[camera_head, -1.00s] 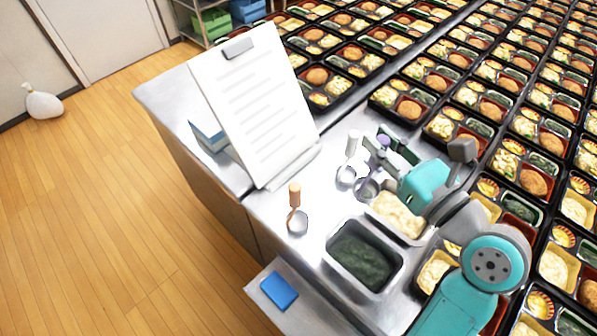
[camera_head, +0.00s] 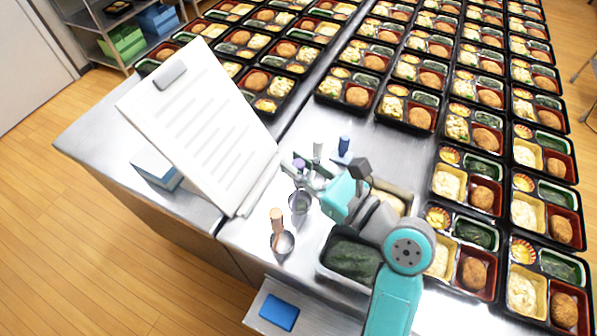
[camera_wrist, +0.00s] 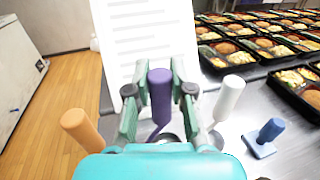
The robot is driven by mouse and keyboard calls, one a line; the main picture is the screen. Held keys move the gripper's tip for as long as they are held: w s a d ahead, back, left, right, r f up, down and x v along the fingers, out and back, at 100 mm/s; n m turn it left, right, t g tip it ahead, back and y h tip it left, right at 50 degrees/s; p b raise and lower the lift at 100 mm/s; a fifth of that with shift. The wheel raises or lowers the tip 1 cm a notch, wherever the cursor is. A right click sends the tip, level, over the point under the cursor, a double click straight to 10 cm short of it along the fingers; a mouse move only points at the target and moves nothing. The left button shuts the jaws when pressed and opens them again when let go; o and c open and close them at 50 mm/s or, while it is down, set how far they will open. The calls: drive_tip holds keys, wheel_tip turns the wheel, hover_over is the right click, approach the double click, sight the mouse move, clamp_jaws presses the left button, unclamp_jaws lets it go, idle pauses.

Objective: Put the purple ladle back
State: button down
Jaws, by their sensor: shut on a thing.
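The purple ladle has a purple handle (camera_wrist: 160,95) and a round metal bowl (camera_head: 300,203). My gripper (camera_wrist: 159,92) is shut on the handle, one finger on each side; it also shows in the head view (camera_head: 299,166). The ladle is roughly upright, between the orange-handled ladle (camera_head: 277,222) and the white-handled ladle (camera_head: 318,150). I cannot tell whether its bowl touches the counter. In the wrist view, my gripper body partly hides the bowl.
A blue-handled tool (camera_head: 344,146) stands to the right. A clipboard (camera_head: 200,120) leans behind the ladles. A pan of dark green food (camera_head: 322,268) and a pale food pan (camera_head: 408,190) sit near my arm. Bento trays (camera_head: 470,130) cover the far right.

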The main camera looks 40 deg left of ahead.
drive_tip(key=shift+f, duration=1.45)
drive_tip(key=c, duration=1)
unclamp_jaws()
drive_tip(key=shift+d, duration=0.35)
drive_tip(key=d, duration=1.1)
drive_tip(key=shift+s+d, duration=0.15)
drive_tip(key=shift+d, duration=0.1)
